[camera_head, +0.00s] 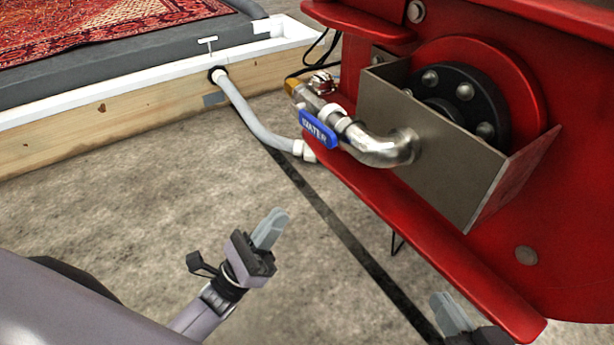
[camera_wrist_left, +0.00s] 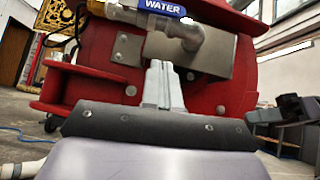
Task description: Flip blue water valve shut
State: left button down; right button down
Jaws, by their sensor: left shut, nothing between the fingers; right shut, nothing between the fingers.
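The blue water valve handle (camera_head: 317,128), lettered WATER, sits on a metal pipe fitting on the side of the red machine. It also shows at the top of the left wrist view (camera_wrist_left: 162,8). The pipe elbow (camera_head: 382,148) runs from the valve into a grey metal bracket. My left gripper (camera_head: 270,228) is shut and empty, below and to the left of the valve, apart from it. Its closed fingers also show in the left wrist view (camera_wrist_left: 162,85), pointing toward the machine below the handle. My right gripper (camera_head: 450,312) is shut and empty at the bottom, near the machine's lower red edge.
A grey hose (camera_head: 255,125) runs from the wooden-sided wash pit (camera_head: 120,120) to the machine. A patterned rug (camera_head: 90,30) lies in the pit. The red machine (camera_head: 560,230) fills the right side, with a projecting lower ledge. The concrete floor (camera_head: 130,210) between is open, crossed by a dark strip.

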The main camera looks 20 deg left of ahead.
pick_arm(q)
jog(key=shift+m, duration=0.3)
send_near(310, 124)
jog(key=w+d, duration=0.3)
jog(key=d, duration=0.2)
jog(key=shift+w+a+r, duration=0.1)
jog(key=shift+r, duration=0.45)
jog(key=shift+w+a+r, duration=0.15)
jog(key=shift+r, duration=0.4)
jog(key=shift+r+n, duration=0.1)
jog(key=shift+n, duration=0.3)
